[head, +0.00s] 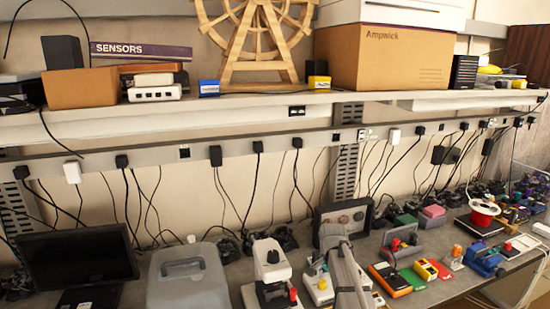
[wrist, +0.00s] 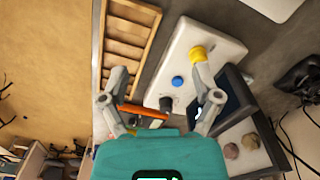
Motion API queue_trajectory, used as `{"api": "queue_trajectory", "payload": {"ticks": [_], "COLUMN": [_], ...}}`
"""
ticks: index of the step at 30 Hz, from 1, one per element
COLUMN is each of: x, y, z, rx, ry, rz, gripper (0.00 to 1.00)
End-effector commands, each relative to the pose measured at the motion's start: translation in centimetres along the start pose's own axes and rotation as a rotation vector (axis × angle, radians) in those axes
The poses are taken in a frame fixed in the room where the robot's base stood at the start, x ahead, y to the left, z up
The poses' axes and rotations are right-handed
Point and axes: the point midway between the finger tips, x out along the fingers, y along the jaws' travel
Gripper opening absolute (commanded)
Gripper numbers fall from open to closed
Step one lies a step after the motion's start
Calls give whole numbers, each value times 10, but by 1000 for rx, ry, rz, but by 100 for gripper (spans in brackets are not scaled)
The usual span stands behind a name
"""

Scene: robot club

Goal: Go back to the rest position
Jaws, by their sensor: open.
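My gripper (wrist: 158,73) shows in the wrist view, with its teal body at the bottom edge and two grey fingers spread wide apart. It is open, and I see nothing clamped between the fingers. Beyond the fingers is a white box (wrist: 203,60) with a yellow knob (wrist: 198,53), a blue button (wrist: 178,82) and a black knob. An orange bar (wrist: 142,111) shows behind the space between the fingers. I cannot clearly pick out my gripper in the head view.
In the wrist view, a wooden tray (wrist: 125,40) and a dark tray with stones (wrist: 249,142) flank the white box. In the head view, a monitor (head: 80,258), a grey case (head: 188,280) and several devices crowd the bench. Cables hang below the shelf (head: 250,105).

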Motion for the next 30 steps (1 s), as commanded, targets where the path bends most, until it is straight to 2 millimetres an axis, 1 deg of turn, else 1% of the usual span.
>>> {"api": "queue_trajectory", "payload": {"ticks": [1,3,9,12,15,18,21,30], "x": [10,16,34,42,47,50,52,51], "y": [20,37,85,107,123,134,139,140], "z": [19,36,84,105,121,131,136,137], "rx": [-66,-169,-464,-599,-710,-788,-834,-850], "ry": [0,0,0,0,0,0,0,0], "rz": [0,0,1,1,1,1,1,1], "gripper": [81,81,81,81,81,81,81,81]}}
